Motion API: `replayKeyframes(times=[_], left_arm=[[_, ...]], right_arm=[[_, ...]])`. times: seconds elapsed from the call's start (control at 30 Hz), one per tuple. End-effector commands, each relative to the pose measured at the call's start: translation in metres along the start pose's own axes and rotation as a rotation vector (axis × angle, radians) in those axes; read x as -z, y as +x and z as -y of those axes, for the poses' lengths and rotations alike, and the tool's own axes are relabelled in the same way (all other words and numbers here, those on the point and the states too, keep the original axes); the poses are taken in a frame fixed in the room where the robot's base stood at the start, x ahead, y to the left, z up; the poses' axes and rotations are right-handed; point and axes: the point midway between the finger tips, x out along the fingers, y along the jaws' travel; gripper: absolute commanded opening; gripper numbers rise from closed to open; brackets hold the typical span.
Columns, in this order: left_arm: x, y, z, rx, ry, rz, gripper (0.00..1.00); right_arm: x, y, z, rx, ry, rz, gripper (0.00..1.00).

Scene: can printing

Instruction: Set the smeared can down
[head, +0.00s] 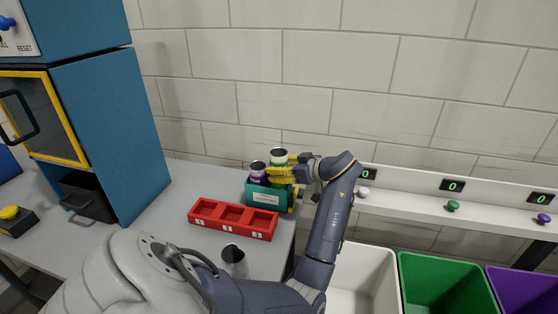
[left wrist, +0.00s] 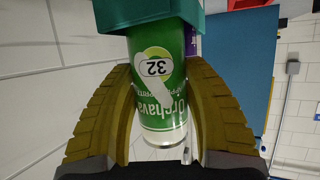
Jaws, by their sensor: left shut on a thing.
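My left gripper (head: 281,173) is shut on a green can (head: 279,158) at the teal holder (head: 263,198). The can stands upright, with its lower end hidden by the holder. In the left wrist view the green can (left wrist: 159,100) shows upside down between the two yellow fingers, with the number 32 and a pale streak across its label. The holder's edge (left wrist: 145,14) covers the can's lower end there. A purple can (head: 258,172) stands in the holder to the left of the green one. My right gripper is not in view.
A red tray (head: 206,223) with numbered slots lies in front of the holder. A dark cylindrical object (head: 233,256) stands near it. A blue machine (head: 110,130) is at the left. White (head: 372,262), green (head: 440,275) and purple (head: 520,285) bins stand at the right.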

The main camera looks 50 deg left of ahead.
Motion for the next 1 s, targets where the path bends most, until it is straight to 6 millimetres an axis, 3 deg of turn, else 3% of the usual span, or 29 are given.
replayKeyframes(times=[0.7,0.73,0.8,0.9,1.0], left_arm=[[-0.011,0.004,0.000,0.000,0.000,0.000,0.37],[-0.011,0.004,0.000,0.000,0.000,0.000,0.51],[-0.011,0.004,0.000,0.000,0.000,0.000,0.59],[-0.011,0.004,0.000,0.000,0.000,0.000,0.70],[-0.011,0.004,0.000,0.000,0.000,0.000,0.70]], right_arm=[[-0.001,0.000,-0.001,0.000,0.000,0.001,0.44],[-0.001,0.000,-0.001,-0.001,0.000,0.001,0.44],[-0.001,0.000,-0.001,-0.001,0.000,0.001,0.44],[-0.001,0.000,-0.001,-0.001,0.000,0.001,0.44],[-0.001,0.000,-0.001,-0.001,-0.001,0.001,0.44]])
